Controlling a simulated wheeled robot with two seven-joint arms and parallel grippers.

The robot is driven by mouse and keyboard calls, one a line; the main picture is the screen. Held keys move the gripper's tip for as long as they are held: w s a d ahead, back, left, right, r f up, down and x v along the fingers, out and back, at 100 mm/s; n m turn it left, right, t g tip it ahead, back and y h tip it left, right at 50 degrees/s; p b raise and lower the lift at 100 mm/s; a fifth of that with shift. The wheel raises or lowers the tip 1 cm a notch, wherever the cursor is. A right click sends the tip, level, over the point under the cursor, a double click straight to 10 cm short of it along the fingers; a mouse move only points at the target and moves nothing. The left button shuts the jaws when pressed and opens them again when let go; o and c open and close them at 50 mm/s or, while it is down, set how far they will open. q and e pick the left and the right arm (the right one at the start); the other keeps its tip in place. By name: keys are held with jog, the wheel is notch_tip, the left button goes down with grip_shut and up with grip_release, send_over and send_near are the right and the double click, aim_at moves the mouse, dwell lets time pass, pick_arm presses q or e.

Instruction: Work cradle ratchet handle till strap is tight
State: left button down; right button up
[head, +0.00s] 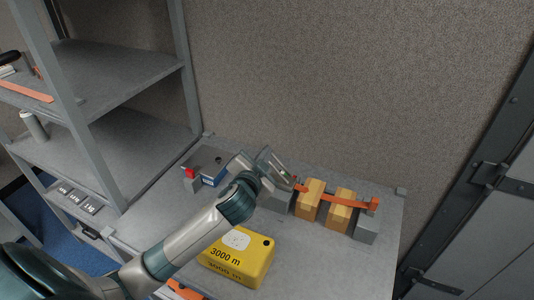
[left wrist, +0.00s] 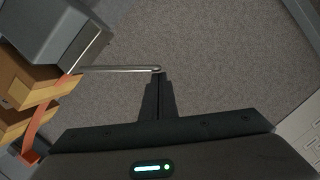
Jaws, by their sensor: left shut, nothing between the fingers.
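The cradle stands at the back right of the bench, with grey end blocks (head: 366,226) and two wooden blocks (head: 309,200) between them. An orange strap (head: 329,196) runs over the wooden blocks; it also shows in the left wrist view (left wrist: 46,112). A thin metal ratchet handle (left wrist: 115,69) sticks out from the cradle's grey end block (left wrist: 52,38). My left gripper (head: 284,172) is over the cradle's left end. In the left wrist view its fingers (left wrist: 158,78) are shut and empty, their tips at the handle's outer end. Whether they touch it is unclear. My right gripper is out of view.
A yellow box marked 3000 m (head: 238,257) sits at the front of the bench below my left arm. A grey-blue device with a red knob (head: 190,173) stands at the back left. Shelving (head: 110,75) rises at the left, and a wall closes the back.

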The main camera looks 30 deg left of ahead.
pick_arm(q)
jog(key=a+f+n+h, duration=0.1)
jog(key=a+f+n, duration=0.3)
jog(key=f+n, duration=0.1)
jog(key=shift+s+a+f+h, duration=0.2)
jog(key=shift+a+h, duration=0.1)
jog(key=shift+h, duration=0.1)
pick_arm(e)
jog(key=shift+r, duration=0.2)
pick_arm(q)
jog(key=shift+r+p, duration=0.15)
jog(key=shift+p, duration=0.15)
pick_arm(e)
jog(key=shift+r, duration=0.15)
